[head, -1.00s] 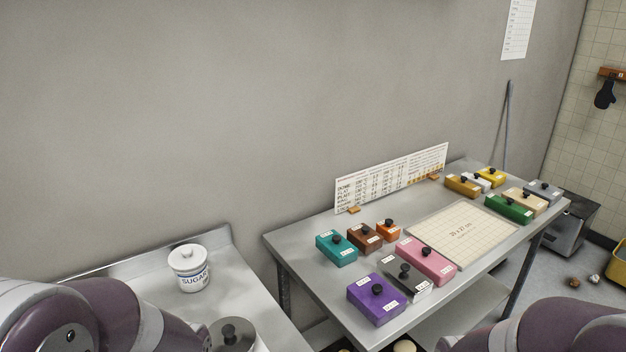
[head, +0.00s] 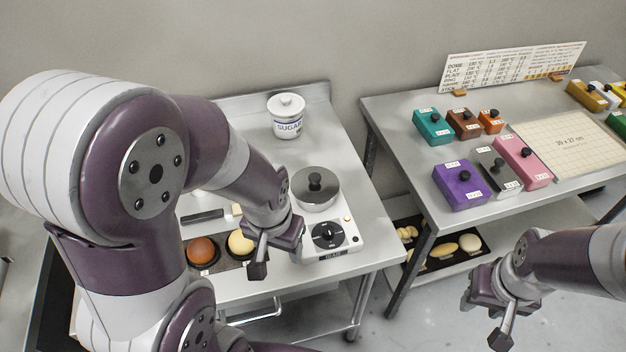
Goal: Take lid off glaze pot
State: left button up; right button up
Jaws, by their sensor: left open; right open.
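My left gripper (head: 274,253) is open and empty, in front and to the left of the pot, apart from the lid. My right gripper (head: 490,316) is open and empty at the lower right, over the floor and far from the pot.
Round buns (head: 201,250) sit on a dark tray left of the hotplate. The right-hand table (head: 395,112) holds several coloured knobbed blocks and a grid mat (head: 566,148). A lower shelf holds pale loaves (head: 444,250).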

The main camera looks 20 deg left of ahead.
aim_at(312, 185)
jog(key=i+l+u, duration=0.25)
jog(key=u, duration=0.15)
jog(key=i+l+u, duration=0.25)
jog(key=l+u, duration=0.15)
jog(key=i+l+u, duration=0.15)
jog(key=l+u, duration=0.25)
